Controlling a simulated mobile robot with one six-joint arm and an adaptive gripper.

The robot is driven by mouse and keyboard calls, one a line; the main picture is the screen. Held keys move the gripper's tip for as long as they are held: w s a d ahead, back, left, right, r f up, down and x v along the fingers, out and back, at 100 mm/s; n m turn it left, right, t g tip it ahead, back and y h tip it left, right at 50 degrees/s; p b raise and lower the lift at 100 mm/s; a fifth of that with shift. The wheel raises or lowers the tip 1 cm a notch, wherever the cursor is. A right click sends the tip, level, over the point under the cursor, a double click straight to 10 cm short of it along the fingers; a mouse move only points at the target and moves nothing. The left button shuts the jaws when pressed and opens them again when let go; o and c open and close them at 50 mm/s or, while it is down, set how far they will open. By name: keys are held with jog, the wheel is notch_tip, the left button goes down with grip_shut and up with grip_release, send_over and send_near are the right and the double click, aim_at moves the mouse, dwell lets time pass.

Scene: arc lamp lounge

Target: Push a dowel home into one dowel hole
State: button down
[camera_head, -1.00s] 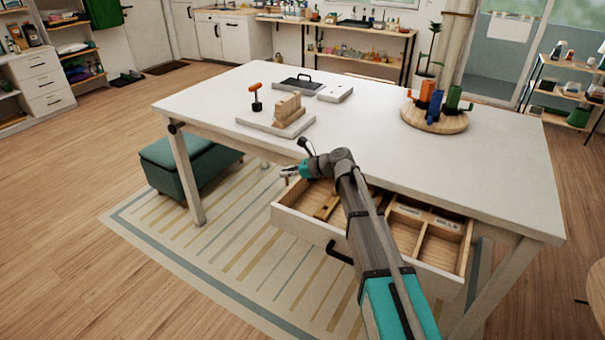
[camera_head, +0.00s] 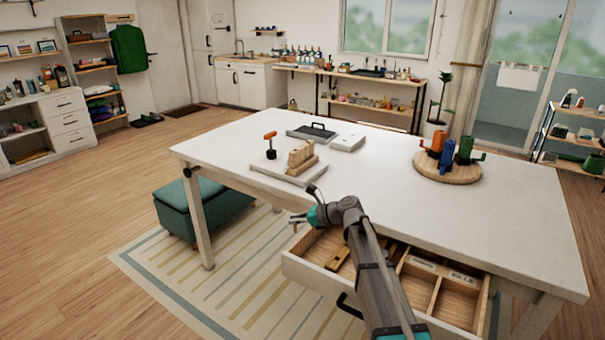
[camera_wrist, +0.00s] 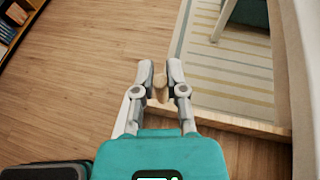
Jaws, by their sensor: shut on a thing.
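My gripper (camera_wrist: 160,80) is shut on a small wooden dowel (camera_wrist: 160,86), which shows between the fingertips in the wrist view. In the head view my gripper (camera_head: 297,218) is just in front of the table's front edge, beside the left end of the open drawer. A light wooden block with a stepped shape (camera_head: 300,156) stands on a pale board (camera_head: 283,173) on the table. Dowel holes are too small to make out.
The open drawer (camera_head: 304,268) has wooden compartments. A round wooden board (camera_head: 448,175) bears orange, blue and green things at the right of the white table (camera_head: 380,190). A dark tray (camera_head: 311,132) and white slab (camera_head: 348,143) lie behind the block. The table's middle is clear.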

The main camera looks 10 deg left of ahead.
notch_tip(320, 180, up, 7)
jog(key=p, duration=0.7)
jog(key=shift+w+r, duration=0.1)
jog(key=shift+r, duration=0.05)
jog(key=shift+d, duration=0.1)
